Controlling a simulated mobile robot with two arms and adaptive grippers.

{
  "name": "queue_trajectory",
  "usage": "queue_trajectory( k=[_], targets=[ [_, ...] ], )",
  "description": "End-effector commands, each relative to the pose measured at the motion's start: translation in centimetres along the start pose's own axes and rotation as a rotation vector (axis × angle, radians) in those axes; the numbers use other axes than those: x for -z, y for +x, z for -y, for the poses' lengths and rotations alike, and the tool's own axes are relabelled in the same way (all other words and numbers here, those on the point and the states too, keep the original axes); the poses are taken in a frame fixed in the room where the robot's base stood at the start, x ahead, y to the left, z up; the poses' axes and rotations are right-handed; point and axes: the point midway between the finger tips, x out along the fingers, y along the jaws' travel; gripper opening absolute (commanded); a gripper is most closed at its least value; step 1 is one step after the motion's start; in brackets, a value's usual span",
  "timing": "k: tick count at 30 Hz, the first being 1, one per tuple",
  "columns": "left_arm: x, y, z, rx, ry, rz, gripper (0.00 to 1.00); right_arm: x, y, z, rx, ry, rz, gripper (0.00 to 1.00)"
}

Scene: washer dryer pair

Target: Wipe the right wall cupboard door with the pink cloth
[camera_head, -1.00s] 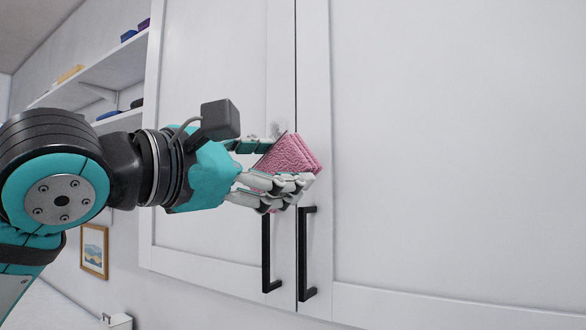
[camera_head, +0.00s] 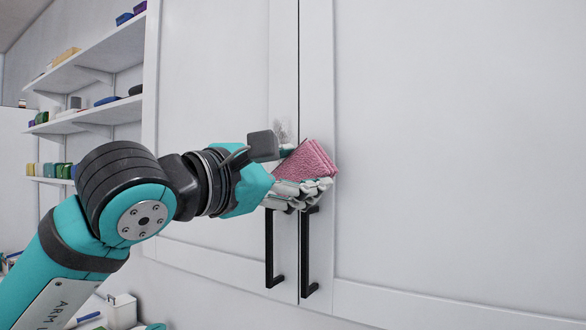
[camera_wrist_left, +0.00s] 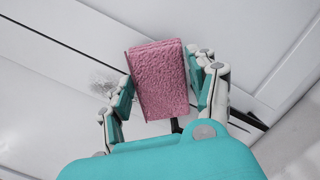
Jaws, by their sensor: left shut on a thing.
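The pink cloth (camera_head: 307,162) is folded and held in my left gripper (camera_head: 297,185), which is shut on it. In the left wrist view the cloth (camera_wrist_left: 158,80) sits between the two fingers of the gripper (camera_wrist_left: 165,95). The cloth is in front of the right cupboard door (camera_head: 450,150), near its left edge and just above its black handle (camera_head: 310,255). I cannot tell whether it touches the door. A grey smudge (camera_head: 281,131) shows on the left cupboard door (camera_head: 215,85) beside the gap, and also in the left wrist view (camera_wrist_left: 103,82). My right gripper is not in view.
The left door's black handle (camera_head: 269,250) hangs close under the gripper. Wall shelves (camera_head: 95,68) with several small items stand at the left. A white box (camera_head: 121,311) is low at the left. The right door's wide panel is clear.

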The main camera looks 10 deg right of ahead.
Motion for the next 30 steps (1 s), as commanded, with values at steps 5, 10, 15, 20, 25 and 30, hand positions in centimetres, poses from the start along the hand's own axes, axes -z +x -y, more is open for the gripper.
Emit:
queue_trajectory(
  k=[5, 10, 15, 20, 25, 30],
  targets=[
    [0.0, 0.0, 0.0, 0.000, -0.001, 0.000, 0.08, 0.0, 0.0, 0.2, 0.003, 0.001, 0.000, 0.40],
    [0.0, 0.1, 0.0, 0.000, -0.001, 0.001, 0.07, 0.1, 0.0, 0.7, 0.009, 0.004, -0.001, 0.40],
    [0.0, 0.4, 0.0, 0.001, 0.000, 0.001, 0.07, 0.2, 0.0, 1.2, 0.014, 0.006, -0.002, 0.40],
    [0.0, 0.7, -0.1, 0.000, -0.001, 0.002, 0.07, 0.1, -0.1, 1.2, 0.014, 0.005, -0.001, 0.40],
    [0.1, 1.0, -0.1, 0.000, -0.001, 0.001, 0.07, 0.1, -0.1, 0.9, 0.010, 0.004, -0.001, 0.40],
    [0.1, 1.4, -0.1, 0.000, -0.001, 0.001, 0.07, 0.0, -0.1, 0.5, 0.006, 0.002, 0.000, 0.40]
  ],
)
